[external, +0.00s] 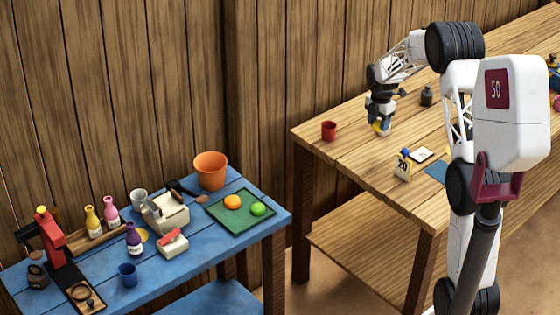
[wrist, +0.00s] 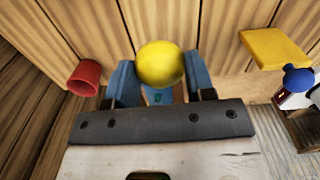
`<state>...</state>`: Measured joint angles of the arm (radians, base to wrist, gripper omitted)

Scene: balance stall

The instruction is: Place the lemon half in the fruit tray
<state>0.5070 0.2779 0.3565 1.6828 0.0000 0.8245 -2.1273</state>
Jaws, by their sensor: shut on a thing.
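The lemon half (wrist: 160,64) shows as a round yellow shape between the blue fingers of my gripper (wrist: 155,84) in the wrist view. My gripper is shut on it. In the external view my gripper (external: 380,125) is low over the wooden table, with a bit of the yellow lemon half (external: 377,127) showing. I cannot tell whether the lemon touches the tabletop. The fruit tray (external: 228,222) is a green square on the blue table at the left, holding an orange fruit (external: 233,202) and a green fruit (external: 258,209).
A red cup (external: 328,131) stands near the wooden table's left edge. A gap separates the two tables. An orange bucket (external: 210,171) stands behind the tray; bottles and a scale crowd the blue table.

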